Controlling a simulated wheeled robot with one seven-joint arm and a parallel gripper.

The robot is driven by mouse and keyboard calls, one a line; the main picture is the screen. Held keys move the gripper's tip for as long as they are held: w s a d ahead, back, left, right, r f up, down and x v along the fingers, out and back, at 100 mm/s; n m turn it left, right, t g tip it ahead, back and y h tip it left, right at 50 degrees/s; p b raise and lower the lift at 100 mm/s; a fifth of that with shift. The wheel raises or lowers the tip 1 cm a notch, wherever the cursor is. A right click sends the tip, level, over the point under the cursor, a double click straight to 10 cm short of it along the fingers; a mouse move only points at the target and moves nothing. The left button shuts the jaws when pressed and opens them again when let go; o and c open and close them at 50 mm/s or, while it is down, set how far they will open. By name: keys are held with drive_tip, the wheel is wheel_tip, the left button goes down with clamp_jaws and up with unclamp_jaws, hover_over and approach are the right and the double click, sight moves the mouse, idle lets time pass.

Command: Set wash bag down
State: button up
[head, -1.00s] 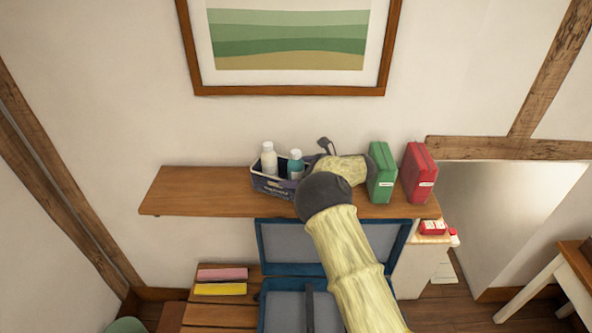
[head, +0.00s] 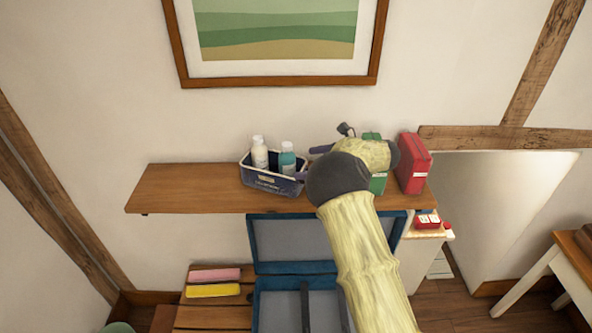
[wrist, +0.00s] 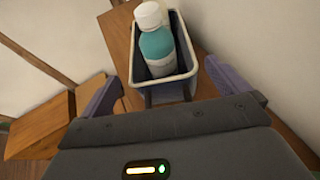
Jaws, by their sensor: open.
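My gripper (head: 307,163) is open and empty at the bag's right end. In the wrist view the bag (wrist: 188,80) lies ahead, between the lines of my two spread purple fingers. The left finger shows a gap to the bag; the right finger's gap is hard to tell.
A green box (head: 378,184), partly hidden by my arm, and a red box (head: 413,163) stand on the shelf to the right. The shelf's left part is bare. A framed picture (head: 280,68) hangs above; an open blue suitcase (head: 275,268) lies below.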

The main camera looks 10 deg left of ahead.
drive_tip(key=b+v, duration=0.1)
drive_tip(key=v, duration=0.3)
drive_tip(key=shift+c, duration=0.4)
